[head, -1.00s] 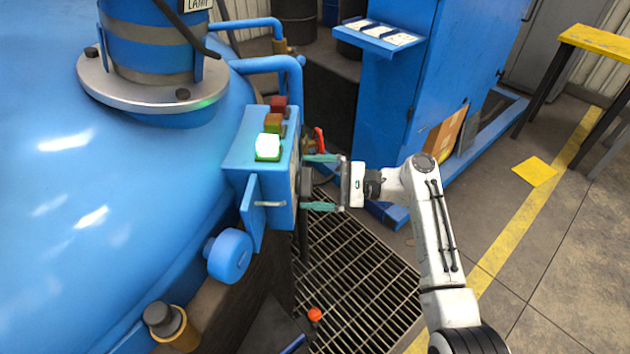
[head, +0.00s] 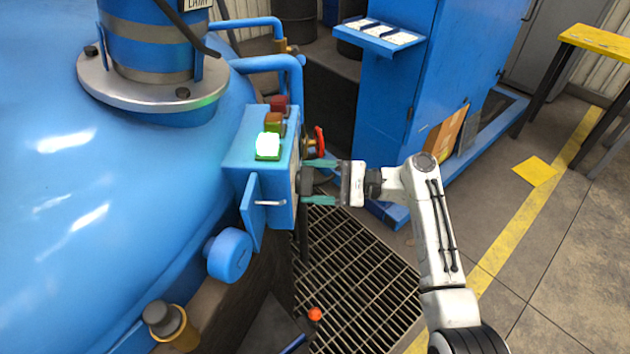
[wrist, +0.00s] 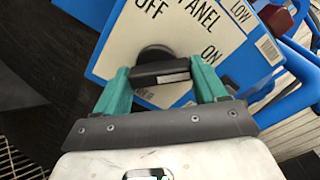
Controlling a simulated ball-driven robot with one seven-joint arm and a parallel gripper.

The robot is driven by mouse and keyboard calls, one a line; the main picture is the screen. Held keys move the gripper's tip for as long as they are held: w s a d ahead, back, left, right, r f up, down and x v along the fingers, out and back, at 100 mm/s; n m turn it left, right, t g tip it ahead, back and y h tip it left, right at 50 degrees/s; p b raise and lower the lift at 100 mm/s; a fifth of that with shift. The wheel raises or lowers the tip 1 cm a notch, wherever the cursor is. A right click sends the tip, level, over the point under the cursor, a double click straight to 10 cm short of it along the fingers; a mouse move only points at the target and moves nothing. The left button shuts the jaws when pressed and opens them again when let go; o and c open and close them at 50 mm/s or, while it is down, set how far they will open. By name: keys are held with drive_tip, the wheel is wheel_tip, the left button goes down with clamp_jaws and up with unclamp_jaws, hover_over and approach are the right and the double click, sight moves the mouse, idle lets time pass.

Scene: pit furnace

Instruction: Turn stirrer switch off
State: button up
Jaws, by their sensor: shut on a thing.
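The stirrer switch is a dark knob (wrist: 160,70) on the white label plate (wrist: 118,42) of the blue control box (head: 262,150), which stands against the large blue vessel. The plate reads PANEL, OFF, ON and LOW; part of the lettering is cut off. My gripper (head: 306,181) reaches the box's right side from the right. Its two teal fingers are shut on the knob, one at each end of its bar, as the wrist view shows. I cannot tell for sure which mark the knob points to. A green lamp (head: 268,146) on the box top is lit.
A red handle (head: 320,140) sits just behind my fingers. A small open blue door (head: 252,213) with a metal handle hangs at the box's front. A blue cabinet (head: 395,95) stands behind.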

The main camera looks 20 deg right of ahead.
drive_tip(key=n+b, duration=0.4)
drive_tip(key=n, duration=0.1)
drive_tip(key=n+b, duration=0.4)
drive_tip(key=n, duration=0.2)
drive_tip(key=n+b, duration=0.4)
drive_tip(key=n, duration=0.2)
drive_tip(key=shift+s+a+f+b, duration=0.1)
drive_tip(key=shift+s+f+b, duration=0.15)
drive_tip(key=shift+b, duration=0.15)
drive_tip(key=shift+r+n, duration=0.1)
drive_tip(key=shift+n, duration=0.3)
drive_tip(key=o, duration=1)
drive_tip(key=shift+r, duration=0.1)
drive_tip(key=shift+o, duration=0.2)
drive_tip(key=v, duration=1.1)
